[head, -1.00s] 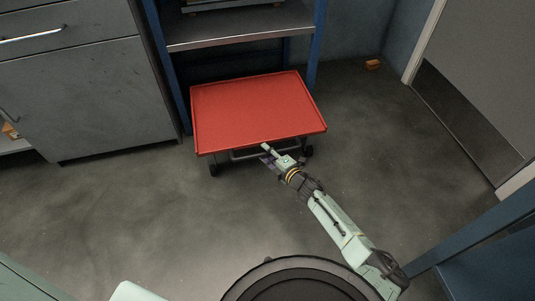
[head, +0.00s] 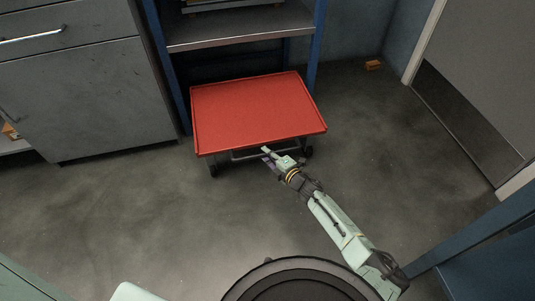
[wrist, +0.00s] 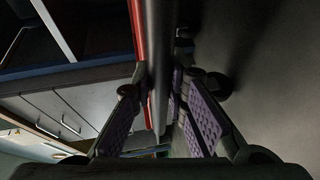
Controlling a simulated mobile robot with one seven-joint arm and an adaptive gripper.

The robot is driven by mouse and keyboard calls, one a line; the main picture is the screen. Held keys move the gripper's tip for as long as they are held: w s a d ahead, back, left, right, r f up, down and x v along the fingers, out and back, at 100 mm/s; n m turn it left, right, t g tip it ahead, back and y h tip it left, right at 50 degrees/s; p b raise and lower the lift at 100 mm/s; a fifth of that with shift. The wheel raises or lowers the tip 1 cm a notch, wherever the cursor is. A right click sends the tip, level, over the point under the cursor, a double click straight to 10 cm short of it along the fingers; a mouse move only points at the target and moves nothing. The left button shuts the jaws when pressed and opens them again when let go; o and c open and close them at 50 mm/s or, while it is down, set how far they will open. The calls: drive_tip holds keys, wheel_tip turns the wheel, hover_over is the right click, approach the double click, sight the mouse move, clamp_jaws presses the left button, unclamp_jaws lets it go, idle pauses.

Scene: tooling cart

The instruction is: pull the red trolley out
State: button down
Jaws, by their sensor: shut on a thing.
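The red trolley (head: 257,110) is a flat red tray on dark wheels, standing partly under the blue-framed shelf. A grey handle bar (head: 258,154) runs below its front edge. My gripper (head: 267,156) is at the trolley's front edge, right of its middle. In the wrist view the grey bar (wrist: 160,60) runs down between the purple-padded fingers (wrist: 161,110), which are shut on it. The tray's red edge (wrist: 137,25) shows just left of the bar. The far part of the trolley is in the shelf's shadow.
The shelf unit (head: 240,34) stands over the trolley's back, with a blue post on each side. A grey cabinet (head: 85,85) is on the left. The floor (head: 140,215) in front of the trolley is clear.

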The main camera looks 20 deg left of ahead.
idle(0.3)
drive_tip(key=s+d, duration=0.1)
drive_tip(key=s+d+p, duration=0.1)
drive_tip(key=s, duration=0.1)
drive_tip(key=shift+s+d, duration=0.1)
idle(0.3)
drive_tip(key=c, duration=1.6)
unclamp_jaws()
drive_tip(key=shift+o, duration=0.2)
drive_tip(key=v, duration=1.2)
